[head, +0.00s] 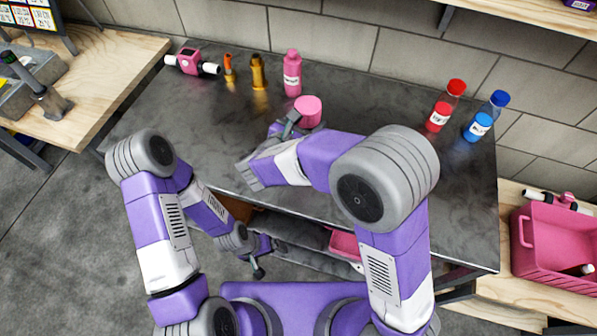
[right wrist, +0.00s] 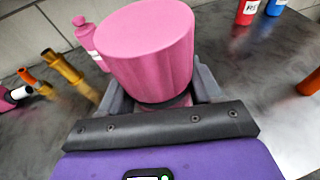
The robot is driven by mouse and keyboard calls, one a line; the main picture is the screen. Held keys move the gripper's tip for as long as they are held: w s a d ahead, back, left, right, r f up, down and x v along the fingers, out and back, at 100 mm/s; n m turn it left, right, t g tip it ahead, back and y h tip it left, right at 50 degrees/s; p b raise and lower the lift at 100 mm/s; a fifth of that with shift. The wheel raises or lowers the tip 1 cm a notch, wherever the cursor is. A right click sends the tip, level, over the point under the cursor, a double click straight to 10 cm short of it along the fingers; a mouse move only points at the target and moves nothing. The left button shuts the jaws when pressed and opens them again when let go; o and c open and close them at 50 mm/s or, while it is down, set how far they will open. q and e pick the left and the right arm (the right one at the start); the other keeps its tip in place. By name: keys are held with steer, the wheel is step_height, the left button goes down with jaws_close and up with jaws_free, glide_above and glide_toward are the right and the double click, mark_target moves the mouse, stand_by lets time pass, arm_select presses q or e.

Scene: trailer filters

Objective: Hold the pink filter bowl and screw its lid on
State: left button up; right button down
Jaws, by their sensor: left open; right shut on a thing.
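My right gripper (head: 290,124) is shut on a pink cylindrical piece (head: 308,112) above the dark tabletop. In the right wrist view this piece (right wrist: 148,48) has a flat top and faintly ribbed sides and stands up between the fingers (right wrist: 165,95). I cannot tell whether it is the filter bowl or its lid; its lower end is hidden by the gripper. A pink bottle (head: 292,75) with a white label and narrower top stands just behind it, also in the right wrist view (right wrist: 88,42). My left gripper (head: 257,268) is open and empty, low in front of the table's edge.
A pink fitting with white pipe ends (head: 190,62) and two brass-coloured parts (head: 258,73) are at the back left. Red (head: 438,117) and blue (head: 478,126) labelled containers stand right. A pink crate (head: 555,255) is at the far right. The tabletop's middle (head: 370,105) is clear.

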steer(key=shift+a+r+n+y+b, duration=0.15)
steer(key=shift+a+r+b, duration=0.1)
steer(key=shift+a+r, duration=0.25)
steer(key=shift+a+r+n+y+b, duration=0.15)
steer(key=shift+a+r+b, duration=0.15)
steer(key=shift+a, duration=0.3)
arm_select(q)
steer(key=shift+f, duration=0.9)
steer(key=shift+f+b, duration=0.85)
steer(key=shift+f, duration=0.05)
arm_select(e)
steer(key=shift+f, duration=2.5)
arm_select(q)
steer(key=shift+f+b, duration=0.9)
steer(key=shift+f, duration=0.05)
arm_select(e)
steer(key=shift+f, duration=2.5)
